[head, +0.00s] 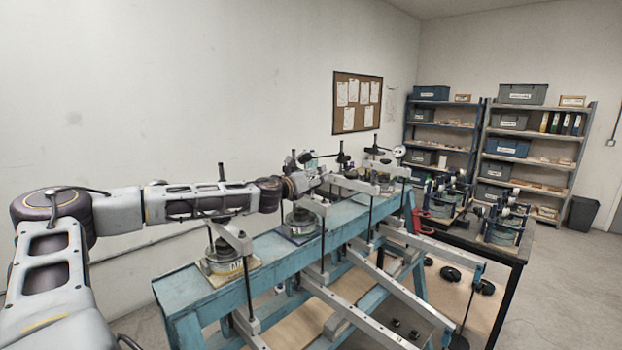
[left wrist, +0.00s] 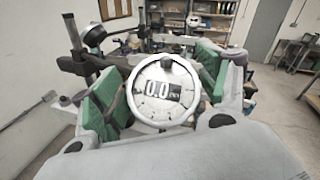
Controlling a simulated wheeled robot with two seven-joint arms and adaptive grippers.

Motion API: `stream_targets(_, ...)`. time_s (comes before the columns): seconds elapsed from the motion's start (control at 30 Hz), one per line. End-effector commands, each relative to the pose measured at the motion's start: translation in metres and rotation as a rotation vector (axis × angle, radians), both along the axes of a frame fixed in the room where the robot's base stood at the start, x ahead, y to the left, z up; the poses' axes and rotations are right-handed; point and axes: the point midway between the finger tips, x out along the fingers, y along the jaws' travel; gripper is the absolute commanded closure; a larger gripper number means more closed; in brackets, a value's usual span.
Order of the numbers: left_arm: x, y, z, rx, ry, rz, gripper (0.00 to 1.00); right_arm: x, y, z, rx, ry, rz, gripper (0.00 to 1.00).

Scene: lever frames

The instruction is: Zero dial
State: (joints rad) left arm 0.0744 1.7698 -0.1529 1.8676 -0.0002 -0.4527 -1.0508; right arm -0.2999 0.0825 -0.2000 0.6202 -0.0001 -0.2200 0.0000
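A round white-faced dial (left wrist: 165,90) fills the middle of the left wrist view. Its window appears to read 0.0, and the smaller marks beside it are unclear. A dark knob (left wrist: 166,62) sits at the top of its face. My left gripper (left wrist: 163,85) has its green-padded fingers wide apart, one on each side of the dial. I cannot tell whether the pads touch its rim. In the head view my left gripper (head: 312,181) is over the blue bench, and this dial cannot be made out there. My right gripper is not in view.
The long blue bench (head: 180,284) carries several weighing stations with lever arms. Black stand posts (left wrist: 72,38) rise close to my left fingers. A dark table (head: 512,250) with more devices stands to the right.

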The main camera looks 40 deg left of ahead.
Motion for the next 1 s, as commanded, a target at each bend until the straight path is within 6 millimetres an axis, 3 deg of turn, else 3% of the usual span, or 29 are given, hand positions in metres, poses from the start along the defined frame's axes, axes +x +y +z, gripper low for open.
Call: stream_targets(1.0, -0.0089, -0.0042, 0.0003, 0.001, 0.002, -0.005, 0.16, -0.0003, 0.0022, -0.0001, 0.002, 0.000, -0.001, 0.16)
